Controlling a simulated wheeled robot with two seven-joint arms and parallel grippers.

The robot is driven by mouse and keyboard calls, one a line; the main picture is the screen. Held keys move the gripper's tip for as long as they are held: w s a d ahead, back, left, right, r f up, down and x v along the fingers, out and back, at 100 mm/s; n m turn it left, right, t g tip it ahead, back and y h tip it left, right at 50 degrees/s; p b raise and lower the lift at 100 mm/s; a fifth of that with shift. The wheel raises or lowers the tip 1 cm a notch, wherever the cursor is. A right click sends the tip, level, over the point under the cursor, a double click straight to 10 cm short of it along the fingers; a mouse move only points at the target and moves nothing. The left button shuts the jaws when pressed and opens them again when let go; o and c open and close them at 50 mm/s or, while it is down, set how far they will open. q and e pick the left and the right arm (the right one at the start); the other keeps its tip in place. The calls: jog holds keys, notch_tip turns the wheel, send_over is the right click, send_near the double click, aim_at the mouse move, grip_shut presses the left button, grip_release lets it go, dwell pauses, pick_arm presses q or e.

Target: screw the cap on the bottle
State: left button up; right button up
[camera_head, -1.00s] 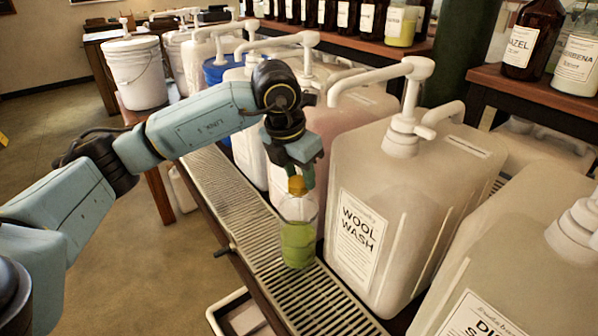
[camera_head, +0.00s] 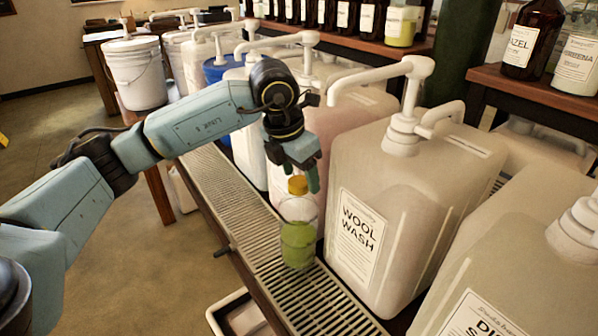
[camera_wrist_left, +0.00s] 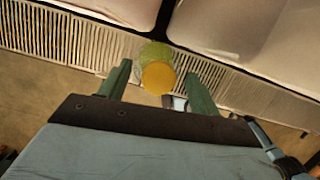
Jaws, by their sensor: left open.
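A clear bottle (camera_head: 298,243) with green liquid stands upright on the slatted drip tray (camera_head: 318,300). A yellow cap (camera_head: 298,185) sits on top of the bottle; I cannot tell how tightly it is seated. My left gripper (camera_head: 301,188) points down over the cap with its fingers apart. In the left wrist view the cap (camera_wrist_left: 158,77) shows between the two green fingers of my left gripper (camera_wrist_left: 160,76), with a gap on each side. The green bottle body (camera_wrist_left: 155,51) shows just beyond it. My right gripper is not in view.
A large jug labelled "Wool Wash" (camera_head: 385,190) with a white pump stands close to the right of the bottle. Several other jugs line the tray behind it. Another jug (camera_head: 520,265) stands at the front right. Open floor (camera_head: 150,270) lies to the left of the tray.

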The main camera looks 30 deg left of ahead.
pick_arm(q)
jog(key=v, duration=0.3)
jog(key=shift+r, duration=0.3)
jog(key=p+v, duration=0.1)
jog(key=v, duration=0.8)
jog(key=shift+s+r, duration=0.25)
jog(key=shift+r, duration=0.1)
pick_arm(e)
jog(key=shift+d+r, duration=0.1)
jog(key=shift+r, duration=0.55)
pick_arm(q)
jog(key=shift+a, duration=0.1)
